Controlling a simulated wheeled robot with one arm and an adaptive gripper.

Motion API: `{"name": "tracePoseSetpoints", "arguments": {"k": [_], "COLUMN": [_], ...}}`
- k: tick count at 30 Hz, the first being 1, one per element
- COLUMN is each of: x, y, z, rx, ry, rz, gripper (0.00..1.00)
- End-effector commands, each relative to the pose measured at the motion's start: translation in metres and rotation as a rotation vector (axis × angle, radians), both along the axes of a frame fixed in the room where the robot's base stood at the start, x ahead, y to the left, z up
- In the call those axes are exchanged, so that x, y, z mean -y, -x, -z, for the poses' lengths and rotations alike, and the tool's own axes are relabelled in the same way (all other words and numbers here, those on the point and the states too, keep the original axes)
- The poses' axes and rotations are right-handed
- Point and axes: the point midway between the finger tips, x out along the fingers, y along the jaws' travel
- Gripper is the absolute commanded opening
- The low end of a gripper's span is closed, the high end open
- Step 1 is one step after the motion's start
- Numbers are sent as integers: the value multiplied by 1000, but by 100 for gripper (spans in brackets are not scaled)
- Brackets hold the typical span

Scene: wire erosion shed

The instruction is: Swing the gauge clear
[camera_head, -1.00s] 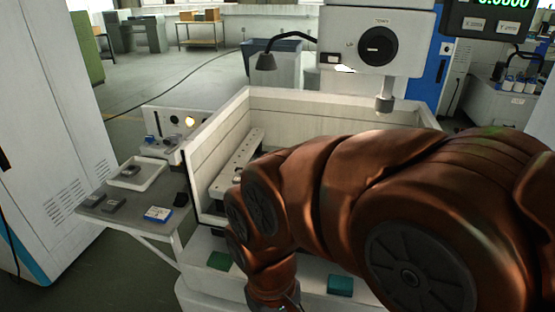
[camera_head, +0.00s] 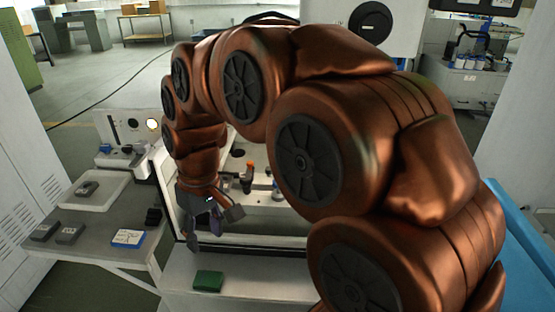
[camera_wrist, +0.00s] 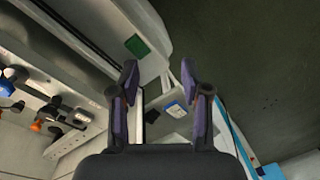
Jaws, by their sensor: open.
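My gripper (camera_head: 213,218) hangs fingers down at the front left of the white machine tank (camera_head: 262,239), seemingly near its front rim. Its two dark fingers also show spread apart in the wrist view (camera_wrist: 160,78), with nothing between them. Inside the tank, to the right of the gripper, is a small upright fitting with an orange top (camera_head: 249,171). Orange and black fittings (camera_wrist: 47,118) also show at the left of the wrist view. I cannot tell which of these, if any, is the gauge. My arm hides much of the tank.
A grey side shelf (camera_head: 88,248) at the left carries a white tray (camera_head: 112,196), small grey blocks and a blue-and-white box (camera_head: 128,238). A green block (camera_head: 208,280) lies on the front ledge. The machine head (camera_head: 402,32) stands behind my arm.

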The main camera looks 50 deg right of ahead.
Motion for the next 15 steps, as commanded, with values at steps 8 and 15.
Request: {"name": "tracePoseSetpoints", "arguments": {"k": [8, 15], "x": [82, 182], "y": [-91, -143], "z": [-3, -2], "rx": [126, 235], "ry": [-31, -18], "rz": [25, 68], "gripper": [47, 47]}}
